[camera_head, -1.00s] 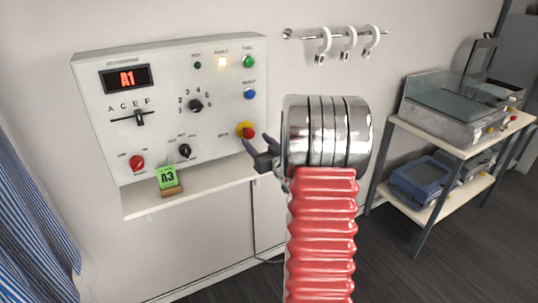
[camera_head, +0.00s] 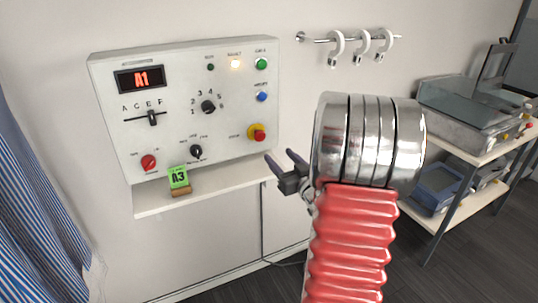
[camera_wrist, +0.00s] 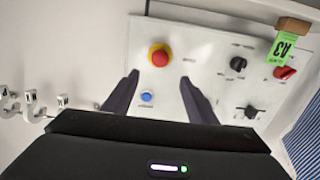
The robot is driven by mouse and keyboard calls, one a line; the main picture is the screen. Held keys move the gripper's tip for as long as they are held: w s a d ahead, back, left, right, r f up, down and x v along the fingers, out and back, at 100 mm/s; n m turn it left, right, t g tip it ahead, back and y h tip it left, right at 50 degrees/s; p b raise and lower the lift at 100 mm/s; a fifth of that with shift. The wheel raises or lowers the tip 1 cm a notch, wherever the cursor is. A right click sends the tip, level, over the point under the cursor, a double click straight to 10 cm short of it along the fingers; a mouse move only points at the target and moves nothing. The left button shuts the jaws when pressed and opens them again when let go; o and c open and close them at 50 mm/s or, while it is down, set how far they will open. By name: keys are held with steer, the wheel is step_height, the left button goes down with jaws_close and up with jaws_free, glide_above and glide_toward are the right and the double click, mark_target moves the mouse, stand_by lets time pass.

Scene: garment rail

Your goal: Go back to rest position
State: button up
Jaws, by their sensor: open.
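My gripper (camera_head: 282,161) is open and empty in front of the wall, just right of the control panel's lower right corner. In the wrist view my gripper (camera_wrist: 158,85) shows two dark fingers spread apart, with the panel beyond them. The white control panel (camera_head: 228,135) has a red "A1" display (camera_head: 139,79), knobs, a slider and coloured buttons. Its red emergency button on a yellow ring (camera_head: 257,133) is close to the fingers but apart from them; it also shows in the wrist view (camera_wrist: 159,57).
A shelf (camera_head: 155,203) under the panel holds a green "A3" card (camera_head: 178,177) in a wooden block. A wall rail with white hooks (camera_head: 337,48) is above right. A metal cart (camera_head: 444,220) with equipment stands at right. A striped curtain (camera_head: 35,230) hangs at left.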

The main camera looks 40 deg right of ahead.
steer(key=s+d+f+m+g+h, duration=0.1)
steer(key=s+d+f+g, duration=0.1)
steer(key=s+f+g, duration=0.3)
steer(key=s+d+f+m+g+h, duration=0.1)
steer(key=s+f+m+g, duration=0.2)
steer(key=f, duration=0.4)
steer(key=s+a+n+g, duration=0.1)
steer(key=s+a+g, duration=0.1)
steer(key=a+g, duration=0.15)
steer(key=s+a+r+n+y, duration=0.2)
steer(key=a+r, duration=0.3)
steer(key=a, duration=0.8)
steer(key=s+a+r+n+y, duration=0.2)
steer(key=s+a+r, duration=0.2)
steer(key=a, duration=0.9)
steer(key=s+a+r+n+y, duration=0.2)
steer(key=a+r, duration=0.3)
steer(key=a, duration=0.8)
steer(key=shift+s+a+r+y, duration=0.35)
steer(key=shift+s+y, duration=0.15)
steer(key=shift+s, duration=0.4)
steer(key=shift+c, duration=0.3)
stand_by(0.8)
